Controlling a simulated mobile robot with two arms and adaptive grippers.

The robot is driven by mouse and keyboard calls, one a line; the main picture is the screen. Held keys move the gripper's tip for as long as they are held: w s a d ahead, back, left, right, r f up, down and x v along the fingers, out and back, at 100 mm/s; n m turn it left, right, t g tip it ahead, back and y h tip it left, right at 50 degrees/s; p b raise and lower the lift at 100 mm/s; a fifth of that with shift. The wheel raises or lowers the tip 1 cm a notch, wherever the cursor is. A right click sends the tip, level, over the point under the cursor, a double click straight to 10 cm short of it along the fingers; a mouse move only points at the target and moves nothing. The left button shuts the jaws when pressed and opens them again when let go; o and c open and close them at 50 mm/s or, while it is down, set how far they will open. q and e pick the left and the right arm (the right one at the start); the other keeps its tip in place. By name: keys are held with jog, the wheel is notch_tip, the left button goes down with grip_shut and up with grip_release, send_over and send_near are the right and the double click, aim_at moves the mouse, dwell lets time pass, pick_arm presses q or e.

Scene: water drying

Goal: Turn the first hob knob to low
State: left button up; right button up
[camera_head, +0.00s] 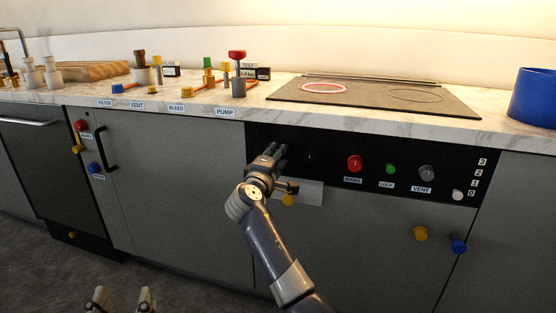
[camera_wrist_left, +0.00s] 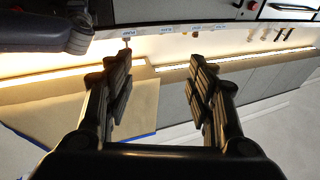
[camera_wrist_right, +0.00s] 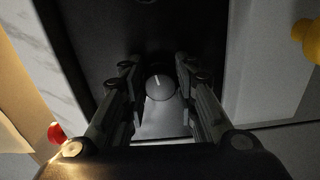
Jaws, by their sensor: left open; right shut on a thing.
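My right gripper (camera_head: 277,152) is at the left end of the black hob panel (camera_head: 330,170). In the right wrist view its fingers (camera_wrist_right: 158,82) are shut on the sides of a round dark grey knob (camera_wrist_right: 160,90) with a short pale mark near its upper part. The gripper hides this knob in the head view. The hob (camera_head: 380,106) above has a red-lit left ring (camera_head: 323,87); its right ring is unlit. My left gripper (camera_head: 122,298) is low at the bottom left of the head view. It is open and empty, with fingers apart in the left wrist view (camera_wrist_left: 158,85).
A red MAINS button (camera_head: 355,163), a green LOCK button (camera_head: 390,169), a grey VENT knob (camera_head: 426,173) and a white knob (camera_head: 457,195) sit farther right. Yellow (camera_head: 420,233) and blue (camera_head: 458,245) knobs stick out below. A blue container (camera_head: 535,98) stands on the counter.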

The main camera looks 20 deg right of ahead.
pick_arm(q)
jog(key=shift+s+d+r+t+h+b, duration=0.1)
jog(key=shift+s+r+t+h+b, duration=0.15)
jog(key=shift+s+r+t, duration=0.6)
jog(key=shift+r+t+h+b, duration=0.1)
jog(key=shift+r+t+h, duration=0.3)
jog(key=shift+r, duration=0.95)
pick_arm(e)
jog(key=shift+f+m, duration=0.15)
jog(key=shift+m, duration=0.85)
jog(key=o, duration=1.1)
jog(key=shift+v, duration=3.8)
